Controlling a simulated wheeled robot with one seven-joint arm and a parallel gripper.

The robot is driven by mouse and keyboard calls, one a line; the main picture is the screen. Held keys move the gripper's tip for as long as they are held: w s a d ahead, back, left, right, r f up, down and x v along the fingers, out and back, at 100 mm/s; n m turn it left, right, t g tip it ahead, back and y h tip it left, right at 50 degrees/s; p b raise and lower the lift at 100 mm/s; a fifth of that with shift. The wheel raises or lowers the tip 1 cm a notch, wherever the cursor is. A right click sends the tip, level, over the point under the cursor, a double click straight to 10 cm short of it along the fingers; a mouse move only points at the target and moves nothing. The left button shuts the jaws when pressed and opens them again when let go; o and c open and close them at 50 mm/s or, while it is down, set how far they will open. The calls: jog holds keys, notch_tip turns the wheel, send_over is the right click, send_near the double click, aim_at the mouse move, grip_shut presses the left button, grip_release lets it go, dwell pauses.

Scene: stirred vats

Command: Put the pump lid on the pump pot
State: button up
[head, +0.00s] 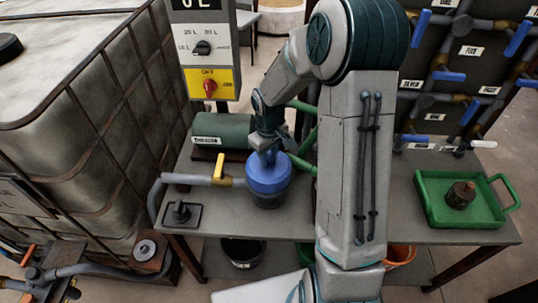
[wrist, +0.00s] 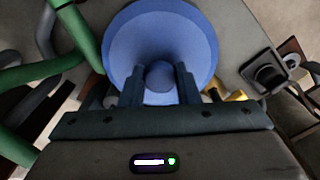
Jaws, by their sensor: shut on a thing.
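The blue pump lid (head: 267,174) sits over the mouth of the dark pump pot (head: 269,200) on the table. My gripper (head: 270,153) is above the lid and shut on its knob. In the wrist view the round blue lid (wrist: 160,45) fills the upper middle, and my gripper (wrist: 159,78) has one finger on each side of the knob. The lid looks about level. The lid hides the pot's rim, so I cannot tell whether it is fully seated.
A grey pipe with a yellow valve handle (head: 218,166) runs left of the pot. The green pump motor (head: 223,133) is behind. A green tray (head: 429,204) holding a brown object (head: 460,195) stands at the table's right. A control box (head: 207,60) hangs at the back left.

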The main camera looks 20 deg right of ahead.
jog(key=shift+f+b, duration=0.5)
jog(key=shift+f, duration=0.15)
jog(key=o, duration=0.8)
jog(key=shift+c, duration=0.2)
jog(key=shift+r, duration=0.15)
notch_tip(320, 180, up, 10)
jog(key=p, duration=0.8)
jog(key=shift+r, duration=0.4)
jog(key=s+r+m+t+b, duration=0.1)
jog(key=s+r+m+t, duration=0.1)
jog(key=s+r, duration=0.5)
jog(key=s+r+m+t+b, duration=0.1)
jog(key=s+r+m, duration=0.2)
jog(key=s+r, duration=0.4)
jog(key=s, duration=0.7)
jog(key=shift+r+t, duration=0.25)
jog(key=shift+t, duration=0.15)
